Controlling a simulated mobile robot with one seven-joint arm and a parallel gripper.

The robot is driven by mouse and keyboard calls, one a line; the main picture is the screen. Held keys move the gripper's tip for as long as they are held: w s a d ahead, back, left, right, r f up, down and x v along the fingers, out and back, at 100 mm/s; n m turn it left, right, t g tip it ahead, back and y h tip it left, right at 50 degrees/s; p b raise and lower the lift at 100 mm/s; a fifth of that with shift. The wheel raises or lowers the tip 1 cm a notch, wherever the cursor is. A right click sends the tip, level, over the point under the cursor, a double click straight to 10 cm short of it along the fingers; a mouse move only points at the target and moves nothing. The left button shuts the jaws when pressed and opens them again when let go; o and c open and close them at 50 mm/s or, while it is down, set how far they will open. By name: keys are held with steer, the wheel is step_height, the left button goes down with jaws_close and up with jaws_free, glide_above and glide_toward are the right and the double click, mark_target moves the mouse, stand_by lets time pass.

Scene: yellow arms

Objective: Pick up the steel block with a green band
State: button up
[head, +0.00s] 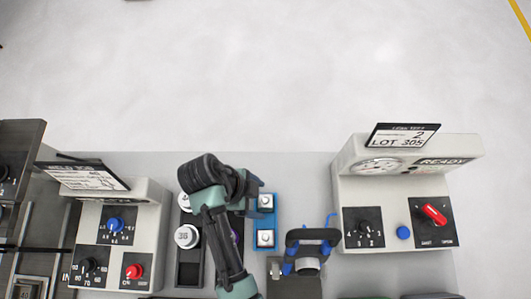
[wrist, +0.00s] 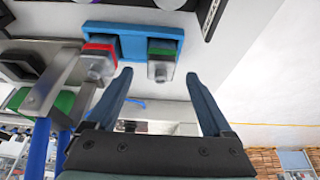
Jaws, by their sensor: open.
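The steel block with a green band (wrist: 162,66) stands out from a blue holder (wrist: 130,31) in the wrist view. A second steel block with a red band (wrist: 99,66) is beside it on the left. My gripper (wrist: 158,76) is open and empty, its two dark blue fingers spread. The green-banded block appears between and just beyond the fingertips, nearer the right one; I see no contact. In the head view the blue holder (head: 277,222) carries two steel blocks, but their bands cannot be told apart there. My arm hides part of the holder's left side.
A dark tray with white round pieces (head: 187,236) lies left of the holder. A fixture with blue clamps (head: 309,264) stands right of it. Control boxes with knobs (head: 111,235) and a gauge (head: 385,167) flank the bench. A grey-and-green part (wrist: 60,101) is close at the wrist view's left.

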mark_target(262, 199)
steer(key=shift+p+x, duration=0.55)
steer(key=shift+x, duration=1.75)
steer(key=shift+w+d+r, duration=0.1)
steer(key=shift+d, duration=0.05)
jaws_close()
